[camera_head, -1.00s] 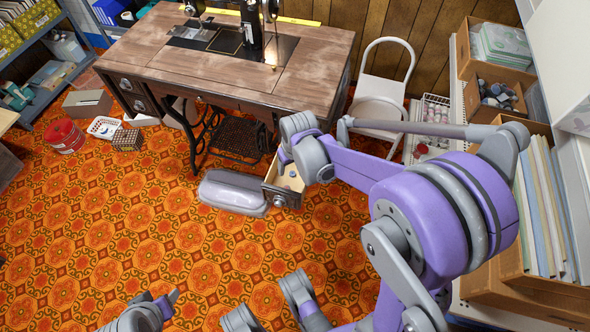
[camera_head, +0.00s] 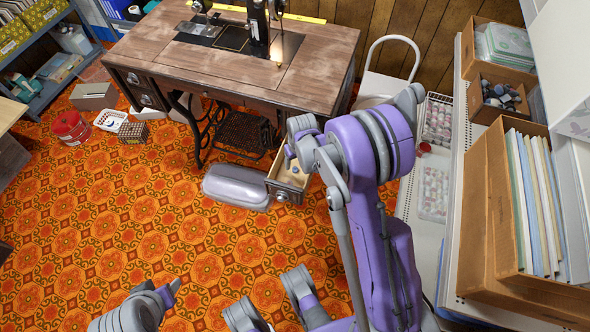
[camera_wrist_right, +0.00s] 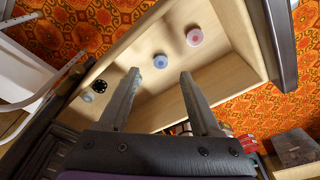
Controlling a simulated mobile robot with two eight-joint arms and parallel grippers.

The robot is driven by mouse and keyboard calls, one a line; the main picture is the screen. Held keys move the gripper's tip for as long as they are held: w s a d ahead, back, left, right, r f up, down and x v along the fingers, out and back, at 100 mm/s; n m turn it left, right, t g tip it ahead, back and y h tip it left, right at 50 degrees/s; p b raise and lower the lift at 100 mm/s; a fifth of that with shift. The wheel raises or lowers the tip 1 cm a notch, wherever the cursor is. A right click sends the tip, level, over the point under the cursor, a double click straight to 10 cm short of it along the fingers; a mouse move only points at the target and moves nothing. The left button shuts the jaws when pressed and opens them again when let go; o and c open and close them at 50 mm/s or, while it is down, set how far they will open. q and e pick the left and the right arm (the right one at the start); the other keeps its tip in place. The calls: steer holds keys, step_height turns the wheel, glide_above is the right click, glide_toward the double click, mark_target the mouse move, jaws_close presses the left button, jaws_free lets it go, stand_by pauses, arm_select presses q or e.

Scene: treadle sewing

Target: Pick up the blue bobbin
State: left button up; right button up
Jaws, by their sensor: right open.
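The blue bobbin (camera_wrist_right: 160,61) is a small pale disc with a blue centre, lying on the floor of an open wooden drawer (camera_wrist_right: 225,77). In the right wrist view it shows between and just beyond the two finger tips of my right gripper (camera_wrist_right: 158,73). The gripper is open, with nothing between its fingers. A red-centred bobbin (camera_wrist_right: 194,37) lies to its right and farther off, and a black one (camera_wrist_right: 99,86) to its left. In the head view the drawer (camera_head: 289,196) is in front of the sewing table, with my right arm over it.
A grey rounded case (camera_head: 236,187) lies on the floor left of the drawer. The sewing table (camera_head: 215,65) stands behind, and a white chair (camera_head: 381,85) and loaded shelf (camera_head: 445,205) are to the right.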

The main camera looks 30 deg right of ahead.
mark_target(295, 170)
step_height(295, 170, down, 4)
steer(key=shift+w+f+b, duration=0.1)
steer(key=shift+w+b, duration=0.05)
steer(key=shift+b, duration=0.25)
steer(key=shift+c, duration=0.3)
jaws_close()
